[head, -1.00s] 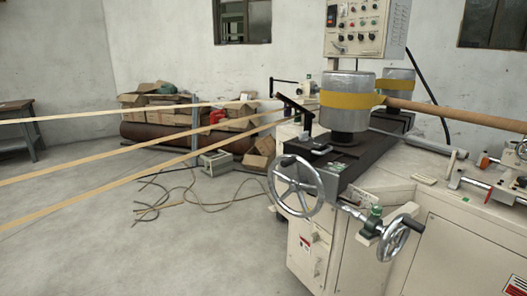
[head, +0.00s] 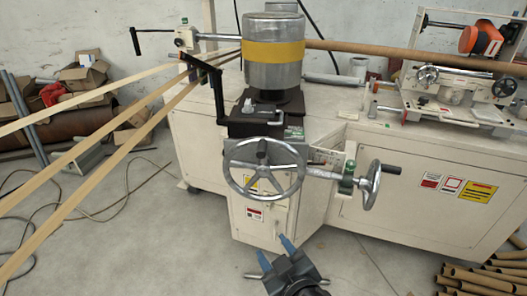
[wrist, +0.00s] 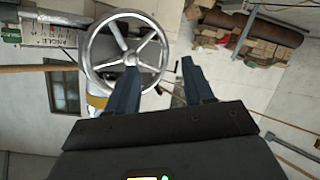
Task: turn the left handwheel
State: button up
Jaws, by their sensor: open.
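The left handwheel (head: 238,181) is a chrome spoked wheel on the front of the cream machine, facing me. A second chrome handwheel (head: 370,186) with a dark handle sits to its right, seen nearly edge-on. My gripper (head: 284,248) is low in the head view, below and a little right of the left handwheel, apart from it. Its two blue-tipped fingers are spread and empty. In the wrist view a chrome spoked wheel (wrist: 93,54) shows beyond the fingers, partly covered by the left finger. My gripper (wrist: 160,75) looks open there too.
Tan strips (head: 85,145) stretch from the left to the machine (head: 212,165). A grey drum with a yellow band (head: 273,50) stands above the left handwheel. Cardboard tubes (head: 480,280) lie at the lower right. The floor (head: 150,250) before the machine is largely clear.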

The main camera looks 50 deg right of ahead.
jog(key=w+d+r+m+h+p, duration=0.1)
jog(key=w+d+r+m+h, duration=0.1)
jog(key=w+d+r+h, duration=0.35)
jog(key=m+g+h, duration=0.2)
jog(key=m+h, duration=0.1)
jog(key=m, duration=0.1)
send_near(261, 157)
jog(key=shift+y, duration=0.25)
jog(key=p+x, duration=0.1)
jog(key=x, duration=0.3)
jog(key=shift+w+d+r, duration=0.1)
jog(key=shift+d+r, duration=0.1)
jog(key=shift+w+d+r, duration=0.15)
jog(key=shift+d, duration=0.1)
jog(key=p+x, duration=0.2)
jog(key=x, duration=0.5)
jog(key=shift+d, duration=0.15)
jog(key=shift+c, duration=0.3)
grip_shut()
